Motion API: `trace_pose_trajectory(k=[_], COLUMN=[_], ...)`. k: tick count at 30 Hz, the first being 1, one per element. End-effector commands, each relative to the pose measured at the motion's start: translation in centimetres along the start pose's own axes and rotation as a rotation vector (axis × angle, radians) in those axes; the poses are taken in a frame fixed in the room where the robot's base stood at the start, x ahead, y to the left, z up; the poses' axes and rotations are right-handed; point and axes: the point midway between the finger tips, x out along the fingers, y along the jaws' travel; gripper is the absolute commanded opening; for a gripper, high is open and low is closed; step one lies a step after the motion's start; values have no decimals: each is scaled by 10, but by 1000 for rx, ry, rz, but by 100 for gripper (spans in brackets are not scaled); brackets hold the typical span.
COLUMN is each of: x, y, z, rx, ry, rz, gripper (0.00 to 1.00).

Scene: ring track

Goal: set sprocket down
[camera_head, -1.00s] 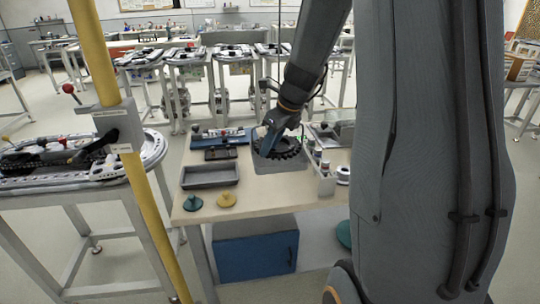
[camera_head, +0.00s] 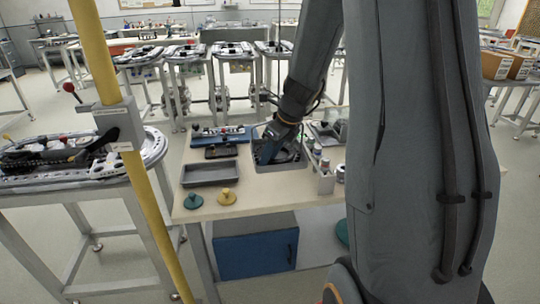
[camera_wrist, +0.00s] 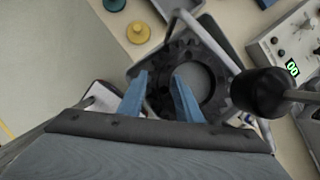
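The sprocket, a dark toothed ring, lies low inside the grey tray (camera_head: 292,165) on the workbench, partly hidden by my gripper (camera_head: 268,155) in the head view. In the wrist view the sprocket (camera_wrist: 214,98) sits inside the tray walls, seen from above with its round opening showing. The blue fingers of my gripper (camera_wrist: 160,78) straddle the near left part of its rim, one finger on the outer side and one over the opening. I cannot tell whether the fingers press on the rim or stand slightly apart from it.
An empty grey bin (camera_head: 210,174) stands left of the tray, with a green knob (camera_head: 193,201) and a yellow knob (camera_head: 227,197) in front. A holder with small bottles (camera_head: 324,178) is close on the right. A yellow post (camera_head: 125,130) rises at left.

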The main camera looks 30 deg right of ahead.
Motion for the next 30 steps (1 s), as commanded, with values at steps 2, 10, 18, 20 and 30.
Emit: trace_pose_trajectory(k=[2,10,18,20,30], x=[0,-24,-76,-87,-118], y=[0,-1,-2,-2,3], z=[0,2,1,1,0], rx=[0,0,-1,0,-26], ry=[0,-4,-4,-4,4], rz=[0,-4,-5,-4,1], gripper=[32,32,32,32,32])
